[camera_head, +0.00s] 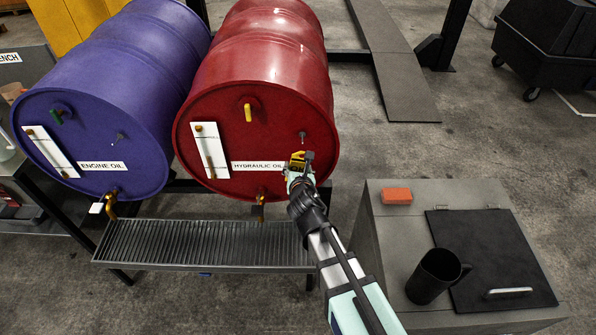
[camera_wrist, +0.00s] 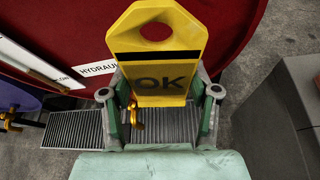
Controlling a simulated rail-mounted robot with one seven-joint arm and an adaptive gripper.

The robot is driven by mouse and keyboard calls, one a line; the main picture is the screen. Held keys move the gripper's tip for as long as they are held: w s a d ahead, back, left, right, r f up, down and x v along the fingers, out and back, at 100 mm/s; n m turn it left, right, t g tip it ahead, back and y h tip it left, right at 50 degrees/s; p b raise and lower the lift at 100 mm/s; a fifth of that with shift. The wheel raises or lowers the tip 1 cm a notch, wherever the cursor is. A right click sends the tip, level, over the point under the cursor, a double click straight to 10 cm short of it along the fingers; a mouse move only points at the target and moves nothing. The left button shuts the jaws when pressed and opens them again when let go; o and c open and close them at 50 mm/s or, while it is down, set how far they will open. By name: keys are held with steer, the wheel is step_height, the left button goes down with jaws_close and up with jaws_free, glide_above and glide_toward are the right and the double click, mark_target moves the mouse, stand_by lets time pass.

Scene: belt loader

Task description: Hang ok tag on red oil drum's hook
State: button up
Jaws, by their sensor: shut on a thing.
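The red oil drum (camera_head: 240,135) lies on its side with its round face toward me, labelled HYDRAULIC OIL; its red face also fills the back of the wrist view (camera_wrist: 60,30). A small hook (camera_head: 302,136) sticks out of the right part of that face. My gripper (camera_head: 300,172) is just below the hook. In the wrist view my gripper (camera_wrist: 160,98) is shut on the yellow OK tag (camera_wrist: 190,55), held upright with its hole at the top. The tag also shows in the head view (camera_head: 297,158), apart from the hook. The hook is not visible in the wrist view.
A purple ENGINE OIL drum (camera_head: 90,100) lies at left. A brass tap (camera_head: 261,205) sits low on the red drum, above a grated drip tray (camera_head: 190,243). At right, a grey cabinet (camera_head: 390,240) bears a black mug (camera_head: 432,275) and an orange block (camera_head: 397,196).

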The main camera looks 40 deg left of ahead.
mark_target(297, 150)
steer(key=shift+w+a+f+p, duration=0.1)
steer(key=shift+w+a+p, duration=0.05)
steer(key=shift+w+a, duration=0.7)
steer(key=shift+w+a+f+p, duration=0.15)
steer(key=shift+w+a, duration=0.55)
steer(key=shift+w, duration=0.4)
steer(key=shift+w+a+f+p, duration=0.1)
steer(key=shift+w+a+p, duration=0.05)
steer(key=shift+w+a, duration=0.7)
steer(key=shift+w+a+f, duration=0.2)
steer(key=shift+w+f, duration=0.05)
steer(key=shift+w, duration=0.25)
steer(key=shift+f+p, duration=0.1)
steer(key=shift+p, duration=0.2)
steer(key=o, duration=1.2)
